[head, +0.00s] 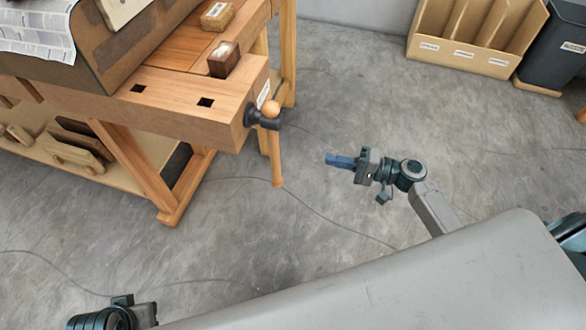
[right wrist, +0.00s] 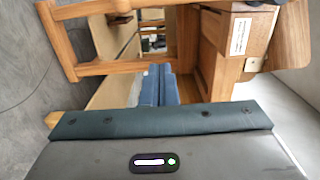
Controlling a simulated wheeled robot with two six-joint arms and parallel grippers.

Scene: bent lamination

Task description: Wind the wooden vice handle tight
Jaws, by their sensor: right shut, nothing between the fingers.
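The wooden vice handle (head: 276,155) hangs nearly upright at the end of the workbench, with a round wooden knob (head: 271,108) at its top. It passes through the dark vice screw head (head: 257,117). My right gripper (head: 332,159), with blue fingers, is to the right of the handle, apart from it, pointing towards it. It is shut and empty. Its blue fingers also show together in the right wrist view (right wrist: 158,84). I cannot make out the handle clearly in that view. Only a dark part of my left arm shows at the head view's bottom left; its fingers are out of frame.
The wooden workbench (head: 190,98) carries a dark wood block (head: 224,60), a cork-coloured block (head: 218,16) and a large curved form (head: 110,60). Wooden pieces lie on its lower shelf. A thin cable crosses the floor. A divided box (head: 462,52) and dark bin (head: 555,50) stand at the back right.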

